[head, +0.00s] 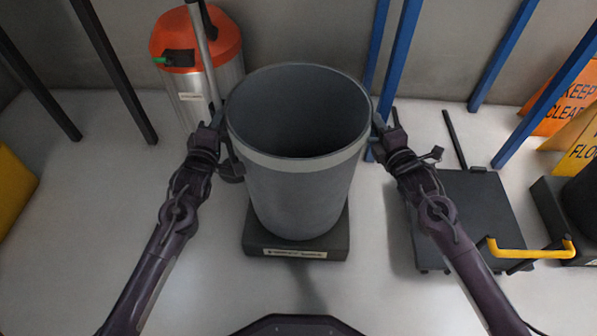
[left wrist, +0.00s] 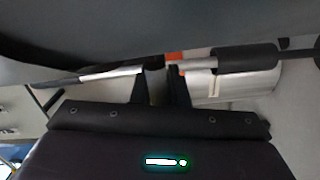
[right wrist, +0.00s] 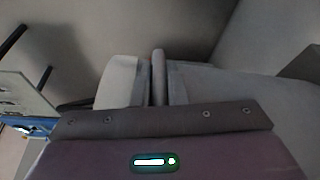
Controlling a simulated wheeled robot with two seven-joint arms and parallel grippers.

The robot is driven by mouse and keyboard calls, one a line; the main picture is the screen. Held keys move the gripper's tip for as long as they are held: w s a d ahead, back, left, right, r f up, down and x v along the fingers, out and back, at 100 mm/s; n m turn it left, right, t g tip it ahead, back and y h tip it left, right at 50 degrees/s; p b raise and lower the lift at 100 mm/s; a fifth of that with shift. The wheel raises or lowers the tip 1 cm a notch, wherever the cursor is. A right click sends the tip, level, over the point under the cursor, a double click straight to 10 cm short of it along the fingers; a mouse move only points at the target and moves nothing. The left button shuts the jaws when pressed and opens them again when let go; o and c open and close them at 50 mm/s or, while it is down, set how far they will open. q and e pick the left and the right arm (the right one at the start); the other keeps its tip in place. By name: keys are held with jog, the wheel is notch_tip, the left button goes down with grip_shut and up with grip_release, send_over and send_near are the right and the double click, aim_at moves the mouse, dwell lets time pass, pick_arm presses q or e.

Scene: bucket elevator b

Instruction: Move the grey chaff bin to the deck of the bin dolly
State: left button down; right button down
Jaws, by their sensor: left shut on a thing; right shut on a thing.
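The grey chaff bin (head: 300,190) is a tall, open, upright tub with a pale band below its rim. It looks empty. Its bottom is over a low dark labelled base (head: 296,252); I cannot tell whether it rests on it or is slightly raised.
An orange-topped metal vacuum (head: 195,50) stands behind the bin at left. Blue posts (head: 402,50) rise behind the bin and the dolly. Warning signs (head: 575,130) and a dark stand (head: 555,205) are at far right. The floor between base and dolly is clear.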

pick_arm(q)
jog(key=shift+f, duration=0.1)
